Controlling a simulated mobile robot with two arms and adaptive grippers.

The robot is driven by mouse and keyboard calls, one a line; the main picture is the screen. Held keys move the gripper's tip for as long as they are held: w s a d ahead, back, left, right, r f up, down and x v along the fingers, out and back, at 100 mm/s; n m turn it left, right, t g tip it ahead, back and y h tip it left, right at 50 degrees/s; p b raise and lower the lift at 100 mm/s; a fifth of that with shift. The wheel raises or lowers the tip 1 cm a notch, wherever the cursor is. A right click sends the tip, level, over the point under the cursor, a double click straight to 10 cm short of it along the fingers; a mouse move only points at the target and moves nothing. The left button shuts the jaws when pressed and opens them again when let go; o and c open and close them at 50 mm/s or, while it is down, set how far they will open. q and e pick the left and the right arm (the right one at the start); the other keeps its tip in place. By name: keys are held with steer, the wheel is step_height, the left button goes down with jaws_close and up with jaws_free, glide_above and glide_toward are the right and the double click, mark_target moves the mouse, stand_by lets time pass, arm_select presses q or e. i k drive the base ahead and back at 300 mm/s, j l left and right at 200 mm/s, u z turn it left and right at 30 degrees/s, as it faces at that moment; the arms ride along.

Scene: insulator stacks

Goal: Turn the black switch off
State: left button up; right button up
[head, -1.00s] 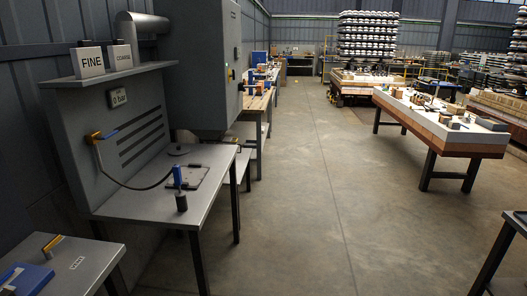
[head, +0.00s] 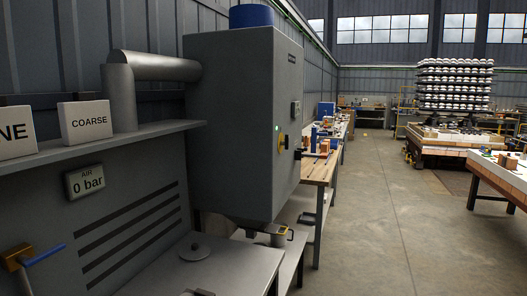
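A big grey cabinet (head: 235,130) stands against the left wall. On its right-hand face is a small yellow plate with a dark switch (head: 282,143); it is seen nearly edge-on, so its on or off position cannot be told. A small greenish-white light (head: 277,128) shows just above it. A dark box (head: 296,108) is fixed higher on the same face. Neither of my grippers is in view.
A grey bench (head: 225,270) with a shelf (head: 100,148), COARSE sign (head: 86,121) and gauge reading 0 bar (head: 86,181) is close on the left. A wooden workbench (head: 320,170) stands beyond the cabinet. The concrete floor (head: 390,230) on the right is open.

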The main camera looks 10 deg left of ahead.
mark_target(285, 143)
steer(key=i+l, duration=0.6)
steer(key=l, duration=0.2)
steer(key=i+l+u, duration=0.1)
steer(key=i+l, duration=0.5)
steer(key=l, duration=0.2)
steer(key=i+l, duration=0.25)
steer(key=l, duration=0.2)
steer(key=u, duration=0.05)
